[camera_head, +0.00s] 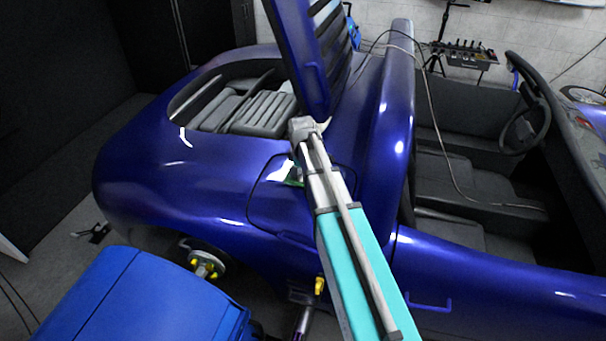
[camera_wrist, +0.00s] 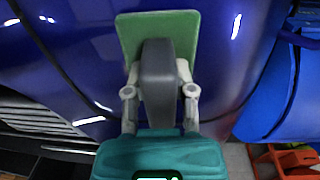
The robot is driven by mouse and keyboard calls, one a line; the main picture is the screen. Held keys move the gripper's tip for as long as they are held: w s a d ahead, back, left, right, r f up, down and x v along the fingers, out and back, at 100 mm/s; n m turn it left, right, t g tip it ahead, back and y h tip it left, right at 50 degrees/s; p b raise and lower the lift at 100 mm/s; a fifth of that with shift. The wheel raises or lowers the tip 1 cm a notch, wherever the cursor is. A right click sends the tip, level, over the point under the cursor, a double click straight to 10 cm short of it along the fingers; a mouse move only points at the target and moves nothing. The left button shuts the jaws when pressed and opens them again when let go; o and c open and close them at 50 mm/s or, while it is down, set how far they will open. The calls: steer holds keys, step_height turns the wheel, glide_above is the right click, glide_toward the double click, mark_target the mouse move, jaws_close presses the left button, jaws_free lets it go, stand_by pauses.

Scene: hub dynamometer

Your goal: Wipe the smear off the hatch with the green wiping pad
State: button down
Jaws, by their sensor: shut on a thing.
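The green wiping pad (camera_wrist: 125,33) is a flat green plate with a thick dark grey grip (camera_wrist: 158,80) in the wrist view. My gripper (camera_wrist: 158,73) is shut on that grip, a pale finger on each side. The pad lies over the blue car body; I cannot tell whether it touches. In the head view the hatch (camera_head: 263,208) is a dark-outlined panel on the blue rear side, with my gripper (camera_head: 297,174) over its upper part. Only a sliver of green shows there. A white patch (camera_head: 285,166) lies beside it; I cannot tell smear from glare.
The raised blue lid (camera_head: 300,50) stands close behind my wrist. The open rear bay (camera_head: 240,105) lies to the left, the cockpit (camera_head: 470,190) to the right. A bare wheel hub (camera_head: 207,264) and a blue machine (camera_head: 140,300) are at lower left.

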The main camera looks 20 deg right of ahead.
mark_target(292, 172)
steer(key=shift+a, duration=0.1)
steer(key=shift+w+a+f, duration=0.1)
steer(key=shift+w+a, duration=0.35)
steer(key=shift+a, duration=0.3)
steer(key=shift+w+a, duration=0.45)
steer(key=shift+a, duration=0.25)
steer(key=shift+w+a, duration=0.5)
steer(key=shift+a, duration=0.25)
steer(key=shift+w+a, duration=0.45)
steer(key=shift+a, duration=0.3)
steer(key=shift+s+d, duration=0.1)
steer(key=shift+s, duration=0.05)
steer(key=shift+s+d, duration=0.1)
steer(key=shift+d, duration=0.05)
steer(key=shift+s+d, duration=0.35)
steer(key=shift+d, duration=0.3)
steer(key=shift+s+d, duration=0.35)
steer(key=shift+d, duration=0.3)
